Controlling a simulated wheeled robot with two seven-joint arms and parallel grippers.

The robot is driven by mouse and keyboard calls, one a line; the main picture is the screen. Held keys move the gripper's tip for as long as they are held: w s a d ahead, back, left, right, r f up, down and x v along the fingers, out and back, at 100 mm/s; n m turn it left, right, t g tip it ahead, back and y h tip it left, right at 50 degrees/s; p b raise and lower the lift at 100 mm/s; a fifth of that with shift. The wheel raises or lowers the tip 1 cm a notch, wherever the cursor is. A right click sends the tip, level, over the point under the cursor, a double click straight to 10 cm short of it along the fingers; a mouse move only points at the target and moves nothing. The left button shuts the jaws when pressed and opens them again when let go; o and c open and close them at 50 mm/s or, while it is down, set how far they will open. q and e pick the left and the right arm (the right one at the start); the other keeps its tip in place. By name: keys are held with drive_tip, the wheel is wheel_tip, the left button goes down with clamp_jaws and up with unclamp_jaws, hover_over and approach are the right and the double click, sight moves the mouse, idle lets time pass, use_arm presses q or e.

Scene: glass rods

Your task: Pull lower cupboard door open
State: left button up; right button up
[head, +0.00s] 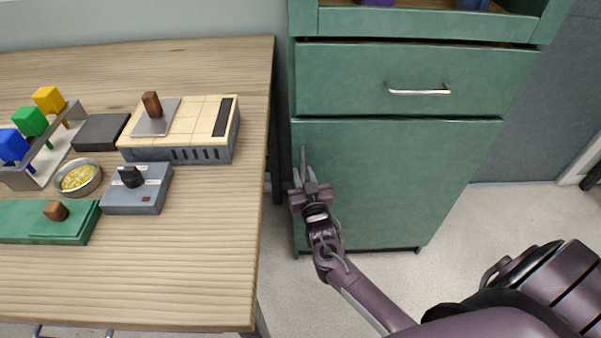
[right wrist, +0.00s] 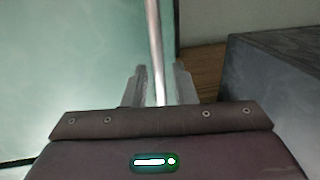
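The lower cupboard door (head: 395,175) is a flat green panel under a drawer, and it looks closed. Its metal handle (right wrist: 154,40) is an upright bar in the right wrist view. In the head view the handle's upper part (head: 303,157) shows near the door's left edge. My right gripper (head: 306,182) is at this handle. In the right wrist view its two fingers (right wrist: 159,88) stand on either side of the bar, with a small gap to each finger. The handle's lower end is hidden by the gripper. My left gripper is not in view.
A drawer (head: 340,75) with a horizontal handle (head: 419,90) is above the door. A wooden table (head: 200,260) stands close on the left, carrying a cream box (head: 190,125), a grey device (head: 150,192) and a bowl (head: 80,179). The floor (head: 450,225) before the cupboard is clear.

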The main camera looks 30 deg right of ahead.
drive_tip(key=shift+w+d, duration=0.2)
drive_tip(key=shift+w, duration=0.45)
clamp_jaws()
drive_tip(key=shift+s+a, duration=0.1)
